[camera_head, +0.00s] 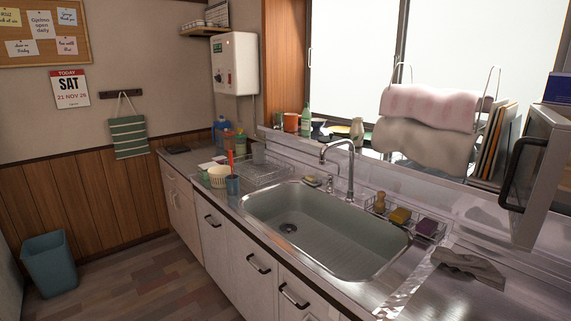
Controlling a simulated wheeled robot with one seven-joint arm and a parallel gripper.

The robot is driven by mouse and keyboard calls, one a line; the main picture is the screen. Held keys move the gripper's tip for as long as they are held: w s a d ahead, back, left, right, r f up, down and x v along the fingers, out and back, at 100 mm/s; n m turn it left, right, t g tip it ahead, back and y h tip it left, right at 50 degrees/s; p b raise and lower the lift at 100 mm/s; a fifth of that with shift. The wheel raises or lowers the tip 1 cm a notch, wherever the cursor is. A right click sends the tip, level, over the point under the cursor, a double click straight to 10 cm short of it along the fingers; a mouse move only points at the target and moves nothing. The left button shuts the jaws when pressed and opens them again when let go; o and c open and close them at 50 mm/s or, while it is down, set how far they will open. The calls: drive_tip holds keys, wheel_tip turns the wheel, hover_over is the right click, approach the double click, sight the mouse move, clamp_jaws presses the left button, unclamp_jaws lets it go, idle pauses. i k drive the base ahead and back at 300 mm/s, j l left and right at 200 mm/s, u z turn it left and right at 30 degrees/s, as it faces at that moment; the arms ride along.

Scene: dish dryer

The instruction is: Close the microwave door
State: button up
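A pale grey-white appliance door (540,190) with a dark bar handle (524,174) stands upright at the right edge of the head view. It looks like the microwave door, swung out over the counter. The right side of the picture cuts off the appliance, so its inside and hinge are hidden, and how wide the door stands cannot be told. My gripper is not in view, and nothing is seen touching the door or handle.
A steel sink (325,230) with a tap (342,150) fills the middle counter. A grey cloth (470,268) lies below and left of the door. A wire caddy (405,217) holds sponges. A towel rack (430,115) stands behind. A blue bin (50,263) stands on the floor at left.

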sight(534, 174)
drive_tip(key=i+j+z, duration=0.15)
drive_tip(key=j+z, duration=0.15)
drive_tip(key=i+j+z, duration=0.15)
drive_tip(key=j+z, duration=0.15)
drive_tip(key=i+j+z, duration=0.1)
drive_tip(key=j+z, duration=0.45)
drive_tip(key=j, duration=0.15)
